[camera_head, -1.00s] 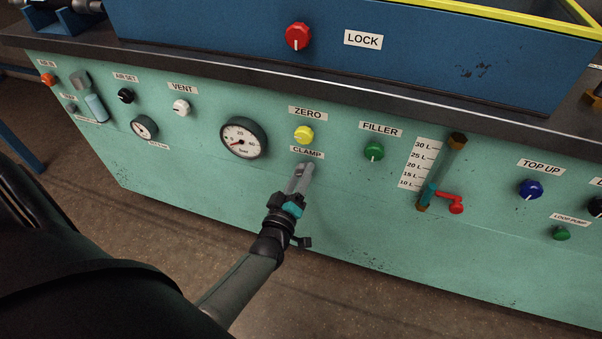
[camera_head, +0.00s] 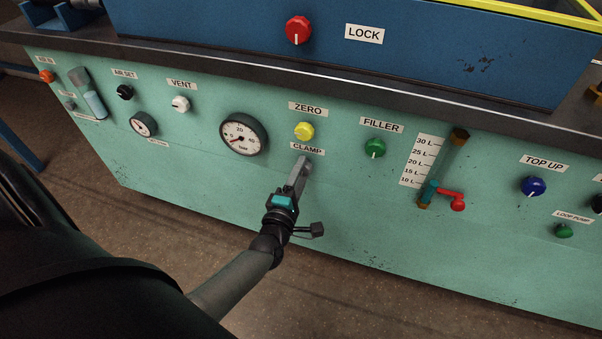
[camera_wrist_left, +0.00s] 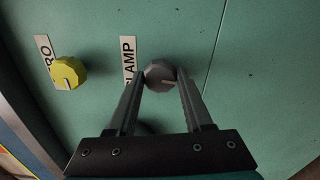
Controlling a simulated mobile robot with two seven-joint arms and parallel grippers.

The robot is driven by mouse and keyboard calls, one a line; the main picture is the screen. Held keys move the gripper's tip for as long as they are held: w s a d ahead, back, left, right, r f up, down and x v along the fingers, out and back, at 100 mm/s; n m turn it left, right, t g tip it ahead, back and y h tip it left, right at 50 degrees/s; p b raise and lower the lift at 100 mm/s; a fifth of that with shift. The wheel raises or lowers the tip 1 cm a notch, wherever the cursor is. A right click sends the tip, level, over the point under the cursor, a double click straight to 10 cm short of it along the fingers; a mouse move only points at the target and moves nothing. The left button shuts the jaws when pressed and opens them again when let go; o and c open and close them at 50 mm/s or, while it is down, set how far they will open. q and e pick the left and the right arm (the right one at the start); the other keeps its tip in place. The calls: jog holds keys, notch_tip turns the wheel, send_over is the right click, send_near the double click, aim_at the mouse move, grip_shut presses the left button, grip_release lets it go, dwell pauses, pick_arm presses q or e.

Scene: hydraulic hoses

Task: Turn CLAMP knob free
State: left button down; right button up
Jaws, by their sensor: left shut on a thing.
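The CLAMP knob (camera_wrist_left: 160,76) is grey with a pale pointer line. In the left wrist view it sits between the tips of my left gripper (camera_wrist_left: 161,84), beside its CLAMP label (camera_wrist_left: 128,60). In the head view my left gripper (camera_head: 302,166) reaches the green panel just below the CLAMP label (camera_head: 307,148) and hides the knob. The gripper is shut on the knob, its fingers on either side of it. My right gripper is not in view.
The yellow ZERO knob (camera_head: 304,130) is just above the label, close to my gripper. A pressure gauge (camera_head: 243,135) is to the left, the green FILLER knob (camera_head: 375,148) to the right. A red-handled valve (camera_head: 456,201) juts out further right. The panel below is clear.

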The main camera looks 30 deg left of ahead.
pick_arm(q)
jog(key=shift+f+n, duration=0.1)
jog(key=shift+n, duration=0.5)
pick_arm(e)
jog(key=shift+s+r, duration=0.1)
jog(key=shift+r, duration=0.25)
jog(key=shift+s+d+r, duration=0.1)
pick_arm(q)
jog(key=shift+c, duration=1.8)
grip_release()
jog(key=shift+o, duration=0.3)
jog(key=shift+s, duration=0.1)
jog(key=p+v, duration=0.3)
jog(key=v, duration=1.2)
jog(key=shift+p, duration=0.35)
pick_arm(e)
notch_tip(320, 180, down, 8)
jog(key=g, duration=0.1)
